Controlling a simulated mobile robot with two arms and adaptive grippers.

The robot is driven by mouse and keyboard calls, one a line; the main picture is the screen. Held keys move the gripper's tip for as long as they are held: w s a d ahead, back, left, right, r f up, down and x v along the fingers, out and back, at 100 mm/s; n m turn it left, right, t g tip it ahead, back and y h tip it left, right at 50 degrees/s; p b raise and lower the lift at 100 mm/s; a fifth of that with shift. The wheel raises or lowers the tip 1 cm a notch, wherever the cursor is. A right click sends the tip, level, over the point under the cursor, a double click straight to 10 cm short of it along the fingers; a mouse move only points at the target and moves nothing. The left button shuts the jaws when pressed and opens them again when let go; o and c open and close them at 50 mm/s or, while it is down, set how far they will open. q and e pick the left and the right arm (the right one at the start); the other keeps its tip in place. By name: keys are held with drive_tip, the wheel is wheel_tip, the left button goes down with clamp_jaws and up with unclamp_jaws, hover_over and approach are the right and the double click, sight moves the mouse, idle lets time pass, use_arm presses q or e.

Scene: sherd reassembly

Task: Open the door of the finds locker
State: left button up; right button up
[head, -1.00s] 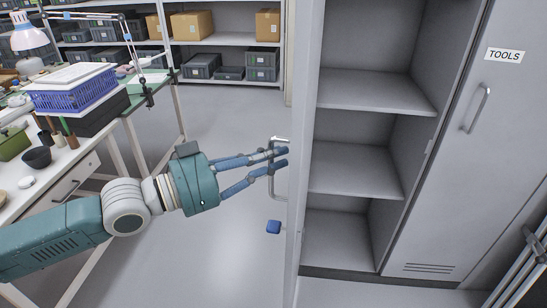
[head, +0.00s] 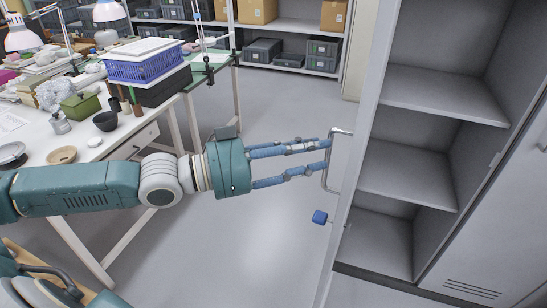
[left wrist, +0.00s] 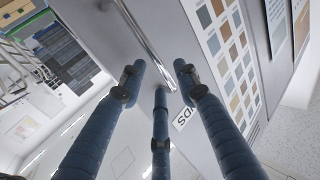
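The finds locker's door (head: 357,150) stands swung open and shows nearly edge-on in the head view. Its metal bar handle (head: 328,178) is on the left face, and a blue key-like knob (head: 320,217) sticks out below. My left gripper (head: 329,147) is at the handle's upper part, its fingers spread apart. In the left wrist view the fingers (left wrist: 160,78) are spread, with the handle (left wrist: 146,38) running between their tips; no grip on it shows. A label ending in "DS" (left wrist: 184,116) is partly hidden. My right gripper is not in view.
The locker's shelves (head: 440,95) are empty. A second grey door (head: 490,225) is on the right. A work table (head: 75,150) with a blue crate (head: 148,66) stands left. The floor (head: 270,220) between table and locker is clear.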

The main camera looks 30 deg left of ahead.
use_arm(q)
drive_tip(key=v, duration=0.8)
drive_tip(key=shift+s, duration=0.1)
idle(0.6)
